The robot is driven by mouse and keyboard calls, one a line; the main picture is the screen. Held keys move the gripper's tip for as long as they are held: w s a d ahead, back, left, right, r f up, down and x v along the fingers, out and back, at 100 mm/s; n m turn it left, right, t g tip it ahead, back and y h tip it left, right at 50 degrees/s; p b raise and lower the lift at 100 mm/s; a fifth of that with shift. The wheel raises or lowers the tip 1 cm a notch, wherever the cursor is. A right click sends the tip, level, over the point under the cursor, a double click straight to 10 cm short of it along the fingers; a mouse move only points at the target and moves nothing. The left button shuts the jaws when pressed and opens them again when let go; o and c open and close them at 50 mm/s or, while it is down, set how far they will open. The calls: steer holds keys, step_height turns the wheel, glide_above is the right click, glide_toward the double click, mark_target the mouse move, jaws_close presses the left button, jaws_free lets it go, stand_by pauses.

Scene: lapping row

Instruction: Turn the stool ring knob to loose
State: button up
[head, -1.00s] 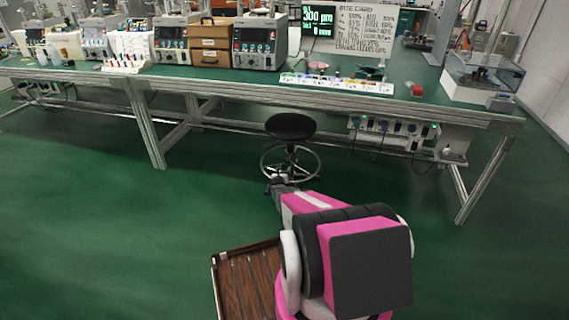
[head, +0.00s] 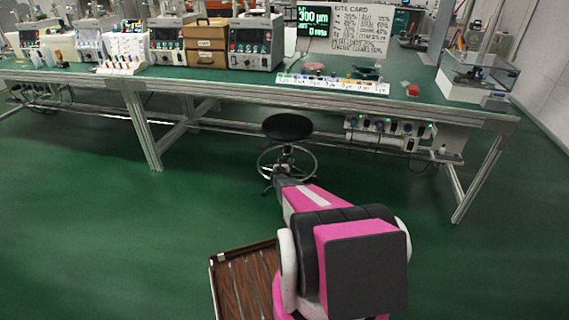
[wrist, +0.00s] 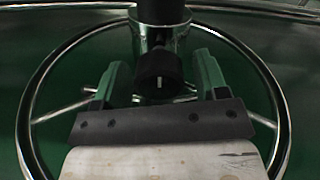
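The stool (head: 287,127) has a round black seat and a chrome foot ring (head: 262,168), and stands on the floor in front of the bench. In the wrist view, the foot ring (wrist: 284,110) circles the chrome post. The black ring knob (wrist: 158,72) sits on the post's collar with a short pale mark near its lower middle, pointing up and down. My gripper (wrist: 160,82) is open, with one green finger on each side of the knob and a gap visible on both sides. In the head view, my arm hides most of the gripper and the knob.
The long green-topped bench (head: 225,88) spans the area behind the stool, with instruments on it. A socket strip (head: 390,128) hangs under the bench to the right of the stool. A brown slatted tray (head: 245,285) is at my front. The green floor left of the stool is clear.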

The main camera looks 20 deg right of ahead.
steer(key=c, duration=0.7)
steer(key=shift+m, duration=0.4)
steer(key=m, duration=0.9)
steer(key=shift+a, duration=0.1)
steer(key=m, duration=0.6)
steer(key=shift+w+r+m, duration=0.1)
steer(key=shift+r+m, duration=0.05)
steer(key=shift+m, duration=0.25)
steer(key=m, duration=0.6)
steer(key=shift+r+m, duration=0.15)
steer(key=shift+m, duration=0.15)
